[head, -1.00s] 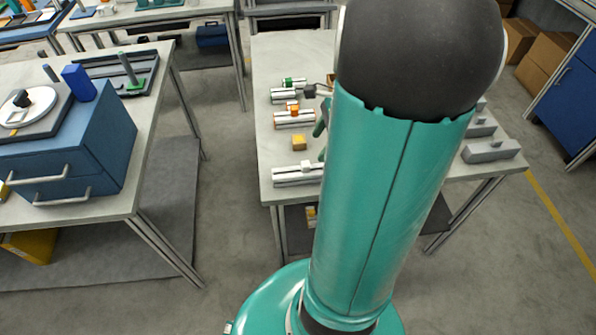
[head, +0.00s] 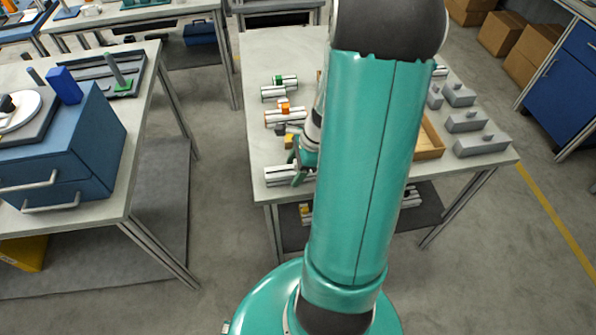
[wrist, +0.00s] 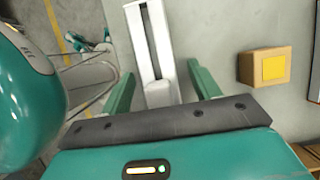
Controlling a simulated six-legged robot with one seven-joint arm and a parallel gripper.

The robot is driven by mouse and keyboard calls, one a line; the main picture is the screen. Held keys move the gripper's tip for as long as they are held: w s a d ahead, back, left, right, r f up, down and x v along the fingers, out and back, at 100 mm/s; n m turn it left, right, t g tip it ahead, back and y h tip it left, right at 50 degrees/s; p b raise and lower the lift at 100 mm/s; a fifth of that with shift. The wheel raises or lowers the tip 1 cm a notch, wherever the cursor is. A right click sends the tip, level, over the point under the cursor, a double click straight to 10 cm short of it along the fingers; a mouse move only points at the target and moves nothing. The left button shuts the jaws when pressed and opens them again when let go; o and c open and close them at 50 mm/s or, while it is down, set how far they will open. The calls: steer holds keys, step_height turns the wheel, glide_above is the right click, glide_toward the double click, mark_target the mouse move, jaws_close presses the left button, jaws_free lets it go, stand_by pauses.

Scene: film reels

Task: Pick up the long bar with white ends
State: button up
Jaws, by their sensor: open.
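A pale long piece with a dark slot and a white end (wrist: 160,93) lies between my gripper's fingers in the wrist view. I take it for the long bar or its rest; I cannot separate the two. In the head view the same pale piece (head: 280,176) lies at the near left edge of the middle table, partly hidden by my gripper (head: 301,172). In the wrist view my gripper (wrist: 160,75) is open, with one green finger on each side of the piece. I see no clear contact.
A yellow-faced block (wrist: 272,68) sits right of the fingers. Behind are rests with orange (head: 285,108) and green (head: 278,79) pieces. A wooden tray (head: 430,142) and grey blocks (head: 482,144) are at right. The table (head: 262,150) ends just left.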

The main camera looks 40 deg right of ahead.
steer(key=shift+s, duration=0.1)
steer(key=c, duration=1.2)
steer(key=shift+r, duration=0.1)
steer(key=shift+r, duration=0.75)
steer(key=s+r, duration=0.3)
steer(key=s, duration=0.1)
steer(key=s+a+r, duration=0.1)
steer(key=s+r, duration=0.3)
steer(key=s, duration=0.1)
steer(key=s+a+r, duration=0.1)
steer(key=s+r, duration=0.3)
steer(key=shift+s+a+r, duration=0.2)
steer(key=shift+s, duration=0.15)
